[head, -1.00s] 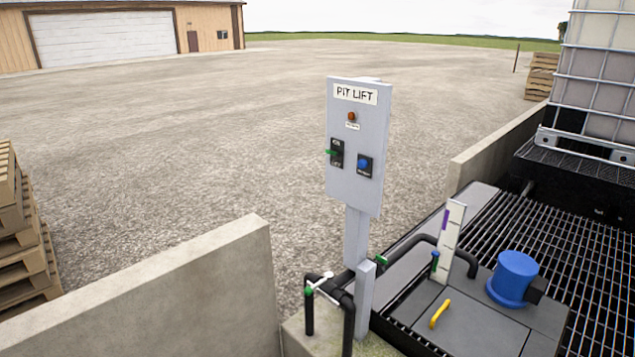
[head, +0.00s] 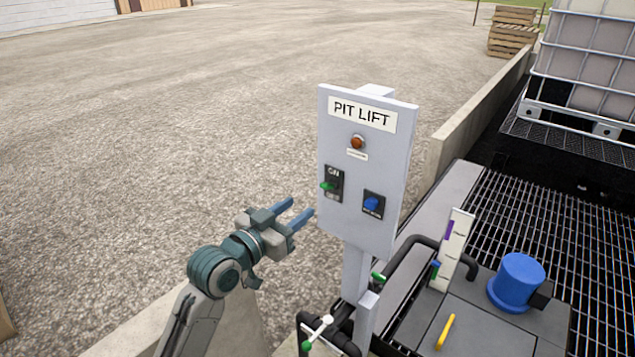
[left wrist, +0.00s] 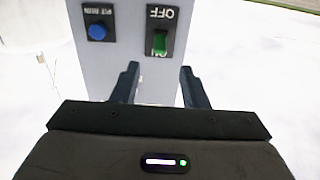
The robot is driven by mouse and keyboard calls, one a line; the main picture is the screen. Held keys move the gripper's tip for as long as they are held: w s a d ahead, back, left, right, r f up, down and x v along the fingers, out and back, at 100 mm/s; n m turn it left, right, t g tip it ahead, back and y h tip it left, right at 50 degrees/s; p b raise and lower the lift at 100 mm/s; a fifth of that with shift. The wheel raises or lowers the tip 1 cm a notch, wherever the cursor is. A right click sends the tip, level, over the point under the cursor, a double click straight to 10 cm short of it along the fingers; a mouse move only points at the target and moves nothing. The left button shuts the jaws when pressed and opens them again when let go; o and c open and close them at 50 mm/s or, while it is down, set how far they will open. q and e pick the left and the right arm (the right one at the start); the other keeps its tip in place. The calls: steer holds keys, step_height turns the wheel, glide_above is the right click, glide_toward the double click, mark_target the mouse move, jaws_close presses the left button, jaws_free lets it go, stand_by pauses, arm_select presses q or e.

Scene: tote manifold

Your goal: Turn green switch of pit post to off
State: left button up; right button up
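The pit post is a grey panel (head: 362,225) marked "PIT LIFT" on a post. Its green switch (head: 328,185) sits on a dark plate at the panel's left, with "ON" at the plate's top in the head view. In the left wrist view the panel looks turned over. There the green switch (left wrist: 160,42) lies over the "ON" end, and "OFF" is clear at the other end. My left gripper (head: 301,211) is open and empty, just left of and below the switch, its fingers pointing at the panel without visible contact. My right gripper is out of view.
A blue button (head: 373,203) sits right of the switch, and an orange lamp (head: 357,142) above it. Black pipes (head: 345,325) with green-handled valves stand by the post's foot. A low concrete wall (head: 130,335) runs below my left arm. Open gravel lies left of the panel.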

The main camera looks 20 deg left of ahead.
mark_target(325, 189)
arm_select(q)
steer(key=p+x, duration=0.3)
steer(key=x, duration=0.6)
steer(key=shift+w, duration=0.25)
steer(key=shift+f, duration=0.15)
steer(key=shift+c, duration=0.2)
steer(key=c, duration=0.7)
jaws_close()
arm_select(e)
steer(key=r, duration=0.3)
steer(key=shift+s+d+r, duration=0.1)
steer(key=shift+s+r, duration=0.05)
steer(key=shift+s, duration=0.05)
